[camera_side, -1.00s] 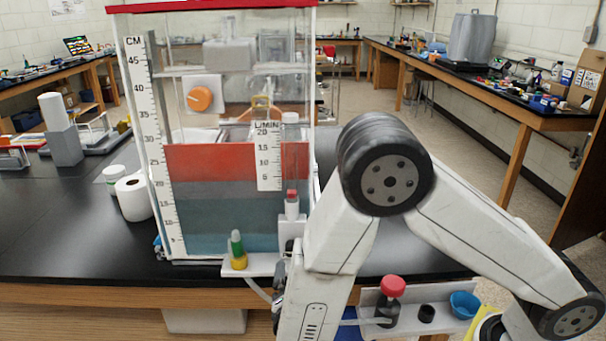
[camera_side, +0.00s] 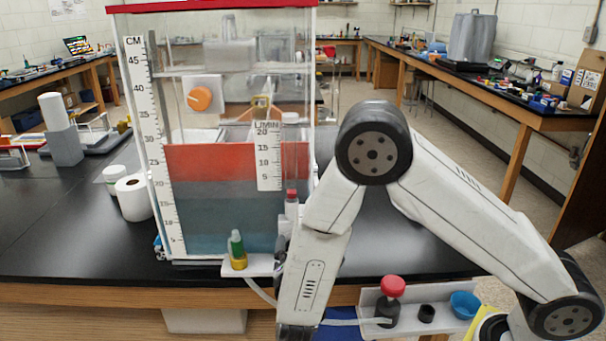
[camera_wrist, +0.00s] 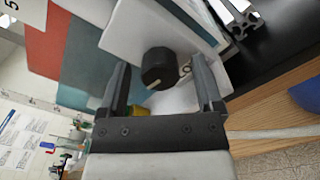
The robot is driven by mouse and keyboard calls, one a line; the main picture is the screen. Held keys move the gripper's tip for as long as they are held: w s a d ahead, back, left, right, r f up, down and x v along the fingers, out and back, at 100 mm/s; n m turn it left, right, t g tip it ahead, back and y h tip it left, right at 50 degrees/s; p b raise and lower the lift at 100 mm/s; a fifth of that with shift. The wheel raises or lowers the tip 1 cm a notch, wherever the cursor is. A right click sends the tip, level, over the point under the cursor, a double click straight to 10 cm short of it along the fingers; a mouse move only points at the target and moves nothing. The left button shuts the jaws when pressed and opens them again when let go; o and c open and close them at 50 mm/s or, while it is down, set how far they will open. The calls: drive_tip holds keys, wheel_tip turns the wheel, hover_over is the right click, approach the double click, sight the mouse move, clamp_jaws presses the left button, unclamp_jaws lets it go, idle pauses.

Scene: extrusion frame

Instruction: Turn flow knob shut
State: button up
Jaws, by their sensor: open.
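The flow knob (camera_wrist: 158,68) is a black round knob with a pale mark near its lower edge, on a white plate in the wrist view. My gripper (camera_wrist: 160,72) is open, with one dark finger on each side of the knob. The gap between the fingers and the knob shows on both sides, and nothing is held. In the side view my own arm hides the knob and the gripper. The flow scale marked L/MIN (camera_side: 269,157) stands on the tank front, with a red-capped part (camera_side: 291,200) below it.
A tank (camera_side: 219,215) with red and blue-grey layers stands left of my arm, carrying an orange knob (camera_side: 200,99). A green-and-yellow piece (camera_side: 237,250) stands on a small shelf at its foot. A tray holds a red-topped bottle (camera_side: 389,302) and a blue cup (camera_side: 465,304).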

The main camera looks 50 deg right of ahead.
clamp_jaws()
idle(0.3)
